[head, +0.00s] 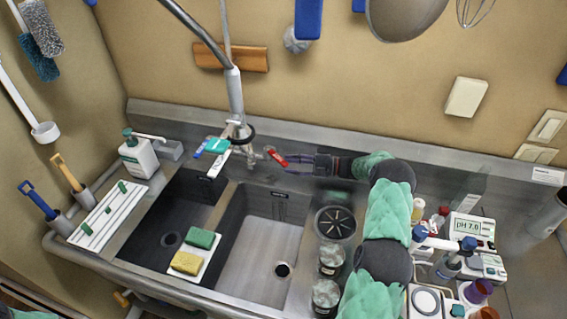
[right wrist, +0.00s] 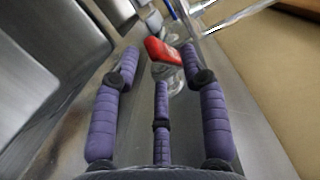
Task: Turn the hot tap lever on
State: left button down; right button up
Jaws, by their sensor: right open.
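The hot tap lever (head: 277,157) is red and sits on the right side of the tap body (head: 240,134) at the back of the sink. It also shows in the right wrist view (right wrist: 160,50), between and just beyond my open fingers. My right gripper (head: 290,164) reaches in from the right, low over the back ledge, its fingertips close beside the lever. I cannot tell whether any finger touches it. In the right wrist view my right gripper (right wrist: 158,62) has its purple fingers spread and holds nothing. A blue lever (head: 200,147) is on the tap's left side. My left gripper is out of view.
The double sink (head: 232,235) lies in front of the tap. Green and yellow sponges (head: 187,263) rest on its divider. A soap bottle (head: 139,157) stands at left. Jars (head: 327,294), a pH meter (head: 470,231) and bottles crowd the counter at right, near my right arm.

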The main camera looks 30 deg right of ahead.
jog(key=shift+v, duration=1.7)
